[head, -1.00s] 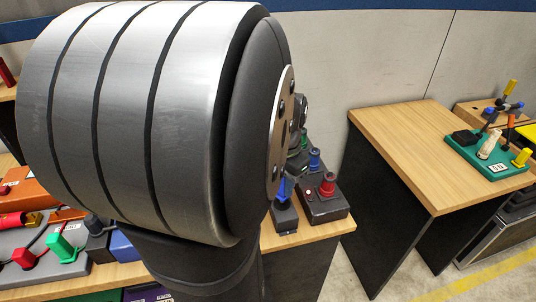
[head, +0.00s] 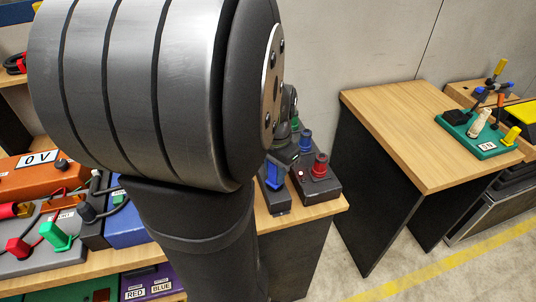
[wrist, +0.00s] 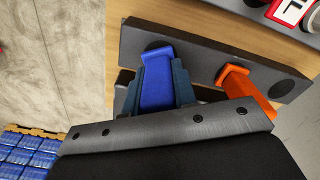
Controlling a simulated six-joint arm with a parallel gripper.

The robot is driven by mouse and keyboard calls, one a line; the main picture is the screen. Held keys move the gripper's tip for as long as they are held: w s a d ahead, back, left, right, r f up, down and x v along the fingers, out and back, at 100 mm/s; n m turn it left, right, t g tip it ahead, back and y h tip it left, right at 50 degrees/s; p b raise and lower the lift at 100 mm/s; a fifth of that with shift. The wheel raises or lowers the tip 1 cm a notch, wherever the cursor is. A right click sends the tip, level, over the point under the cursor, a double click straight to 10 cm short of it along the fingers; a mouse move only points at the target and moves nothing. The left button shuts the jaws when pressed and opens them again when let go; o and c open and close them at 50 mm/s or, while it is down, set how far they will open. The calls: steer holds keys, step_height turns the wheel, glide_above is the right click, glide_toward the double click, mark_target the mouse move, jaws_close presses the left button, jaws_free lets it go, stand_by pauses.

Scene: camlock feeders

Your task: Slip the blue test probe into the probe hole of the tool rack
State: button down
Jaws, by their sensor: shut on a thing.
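In the wrist view the blue test probe (wrist: 158,85) has its flat blue handle between the two blue-grey fingers of my gripper (wrist: 157,75), which is shut on it. The probe's far end overlaps a dark round hole in the dark grey tool rack (wrist: 205,58); I cannot tell whether its tip is in the hole. An orange-handled tool (wrist: 246,88) stands in the rack to the right, with another dark round spot beyond it. In the head view my large arm link hides most of the gripper; a blue piece (head: 274,177) shows by a dark block.
In the head view a dark box with a red knob (head: 320,165) stands at the bench's right end. An orange 0V meter (head: 30,170) lies left. A separate wooden table (head: 400,130) at right carries a green board (head: 480,142). Much of that table is bare.

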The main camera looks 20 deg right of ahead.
steer(key=shift+f, duration=0.55)
steer(key=c, duration=1.1)
jaws_free()
step_height(320, 180, up, 21)
steer(key=shift+r, duration=0.2)
steer(key=shift+f, duration=0.1)
step_height(320, 180, down, 16)
steer(key=shift+r, duration=0.25)
steer(key=shift+r, duration=0.15)
